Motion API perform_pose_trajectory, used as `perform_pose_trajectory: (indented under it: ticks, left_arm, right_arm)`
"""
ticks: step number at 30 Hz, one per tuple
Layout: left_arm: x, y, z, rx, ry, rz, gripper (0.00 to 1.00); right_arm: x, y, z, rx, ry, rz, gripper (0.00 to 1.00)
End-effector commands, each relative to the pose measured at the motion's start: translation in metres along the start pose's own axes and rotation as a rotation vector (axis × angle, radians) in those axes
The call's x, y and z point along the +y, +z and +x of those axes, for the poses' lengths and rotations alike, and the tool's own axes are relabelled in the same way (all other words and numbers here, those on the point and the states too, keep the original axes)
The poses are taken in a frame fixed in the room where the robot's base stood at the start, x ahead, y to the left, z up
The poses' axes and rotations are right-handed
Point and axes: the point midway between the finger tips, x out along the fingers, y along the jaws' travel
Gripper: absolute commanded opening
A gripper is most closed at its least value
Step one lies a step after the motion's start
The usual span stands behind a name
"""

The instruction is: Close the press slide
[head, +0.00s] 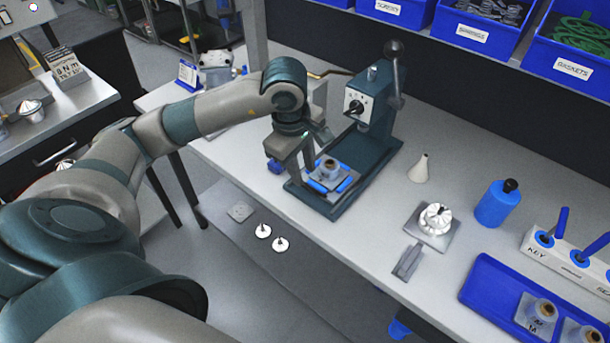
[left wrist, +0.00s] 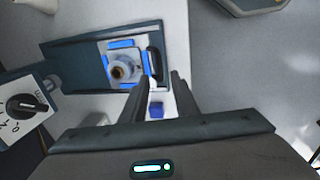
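The teal press (head: 372,115) stands on the bench with a dial on its face and a lever with a dark ball on top. Its slide (head: 331,180) sits out on the base in front of the column, carrying a housing (head: 330,166) between blue pads. In the left wrist view the housing (left wrist: 122,71) is seen from above, with a black handle (left wrist: 155,63) at the slide's right side. My left gripper (head: 312,168) is open over the slide's left side. In the left wrist view its fingertips (left wrist: 160,78) are apart, close to the handle; contact cannot be told. My right gripper is not in view.
A white cone (head: 419,168), a finned part on a plate (head: 435,218), a blue bottle (head: 495,203) and a blue tray (head: 492,290) stand to the right. Blue bins (head: 475,27) line the back. The bench front edge lies close to the press base.

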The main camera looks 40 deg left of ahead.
Motion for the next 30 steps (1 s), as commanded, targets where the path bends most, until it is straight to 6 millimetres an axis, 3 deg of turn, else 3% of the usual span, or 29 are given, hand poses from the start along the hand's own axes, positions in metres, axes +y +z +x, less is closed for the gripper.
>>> perform_pose_trajectory:
  ticks: [9,21,22,25,30]
  left_arm:
    - [0.0,0.0,0.038,-0.001,-0.002,-0.001,0.27]
    - [0.0,0.0,0.045,0.0,0.0,0.0,0.27]
    - [0.0,0.0,0.045,0.0,0.0,0.0,0.25]
    - [0.0,0.0,0.045,0.0,0.0,0.0,0.01]
    - [0.0,0.0,0.044,0.0,0.0,0.0,0.0]
  right_arm:
    - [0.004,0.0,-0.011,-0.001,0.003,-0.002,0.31]
    - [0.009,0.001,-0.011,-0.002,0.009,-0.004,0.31]
    - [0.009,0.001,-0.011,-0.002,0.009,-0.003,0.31]
    - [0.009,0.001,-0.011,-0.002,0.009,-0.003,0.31]
    - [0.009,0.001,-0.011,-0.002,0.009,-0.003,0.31]
